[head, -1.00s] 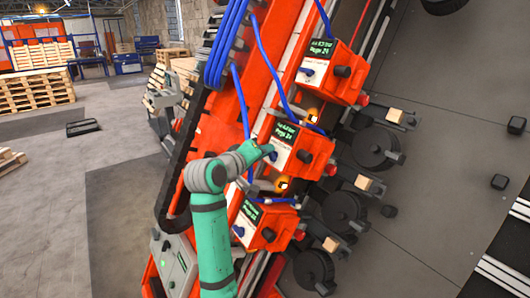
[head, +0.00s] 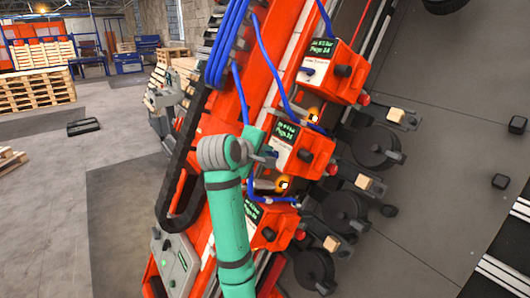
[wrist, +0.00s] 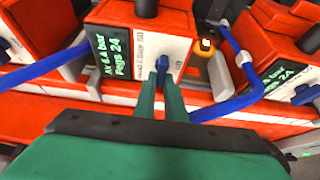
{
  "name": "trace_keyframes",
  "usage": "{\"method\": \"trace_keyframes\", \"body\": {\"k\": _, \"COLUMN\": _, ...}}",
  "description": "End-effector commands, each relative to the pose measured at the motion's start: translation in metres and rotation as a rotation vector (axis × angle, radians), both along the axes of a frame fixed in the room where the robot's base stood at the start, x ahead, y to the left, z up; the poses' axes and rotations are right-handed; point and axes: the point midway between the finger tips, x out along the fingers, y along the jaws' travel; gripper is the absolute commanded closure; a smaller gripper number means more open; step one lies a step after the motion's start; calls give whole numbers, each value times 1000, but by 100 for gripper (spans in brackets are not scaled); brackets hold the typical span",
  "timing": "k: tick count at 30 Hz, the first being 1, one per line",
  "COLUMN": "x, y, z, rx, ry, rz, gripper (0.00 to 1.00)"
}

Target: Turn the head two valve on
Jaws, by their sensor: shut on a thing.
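The middle head (head: 309,152) is an orange box with a dark screen with green text and a white panel. In the wrist view the same head (wrist: 170,22) is straight ahead. Its small blue valve lever (wrist: 162,62) stands on the white panel. My gripper (wrist: 162,80) is shut on this lever, with both green fingers closed around its end. In the head view my gripper (head: 275,155) reaches the panel from the left, and the lever is mostly hidden by the fingers. The lever's exact angle is hard to tell.
Similar heads sit above (head: 333,72) and below (head: 270,228) along the slanted red gantry. Blue hoses (head: 268,55) run close to my arm. An amber lamp (wrist: 205,43) is lit beside the middle head.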

Motion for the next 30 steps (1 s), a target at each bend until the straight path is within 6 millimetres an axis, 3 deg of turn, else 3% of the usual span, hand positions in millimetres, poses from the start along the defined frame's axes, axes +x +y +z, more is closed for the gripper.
{"method": "trace_keyframes", "body": {"k": 10, "x": 0, "y": 0, "z": -1, "rx": -2, "ry": 5, "rz": 2, "gripper": 100}}
{"method": "trace_keyframes", "body": {"k": 11, "x": 0, "y": 0, "z": -1, "rx": -2, "ry": 5, "rz": 2, "gripper": 85}}
{"method": "trace_keyframes", "body": {"k": 13, "x": 0, "y": 0, "z": -1, "rx": -2, "ry": 5, "rz": 2, "gripper": 71}}
{"method": "trace_keyframes", "body": {"k": 23, "x": -1, "y": 1, "z": 0, "rx": -1, "ry": 2, "rz": 1, "gripper": 71}}
{"method": "trace_keyframes", "body": {"k": 30, "x": -26, "y": 12, "z": 14, "rx": -2, "ry": -1, "rz": 2, "gripper": 71}}
